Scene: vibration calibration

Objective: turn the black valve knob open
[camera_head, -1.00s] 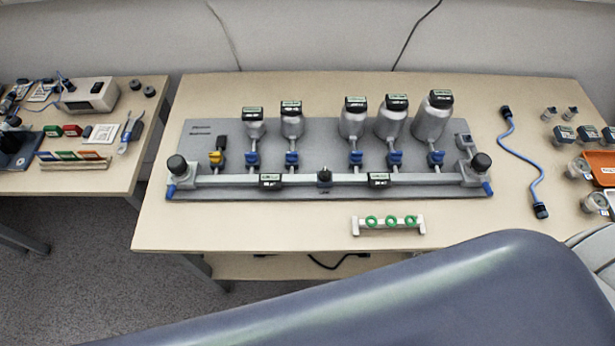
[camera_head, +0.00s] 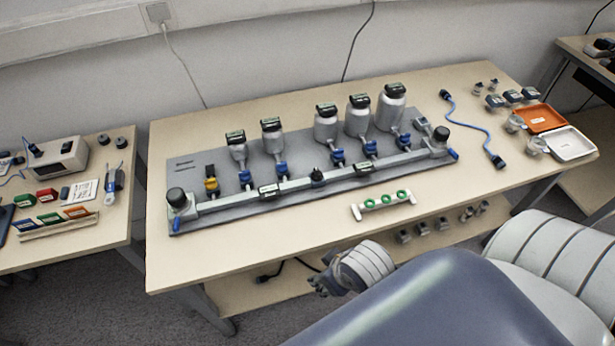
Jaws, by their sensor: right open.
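The grey manifold board (camera_head: 215,222) lies on the middle table with a pale rail along its front. Black knobs stand on it: a large one at the left end (camera_head: 176,196), a large one at the right end (camera_head: 441,134), and a small one near the rail's middle (camera_head: 317,174). I cannot tell which is the valve knob. Several silver canisters with black tops and blue valves stand behind the rail. My right gripper (camera_head: 319,286) is small in view, open, in front of the table's front edge, away from every knob. My left gripper is out of view.
A white rack with green rings (camera_head: 384,202) stands in front of the board. A blue cable (camera_head: 474,127) and an orange case (camera_head: 542,117) lie at the right. A lower shelf (camera_head: 250,292) holds small parts. The tabletop's front left is clear.

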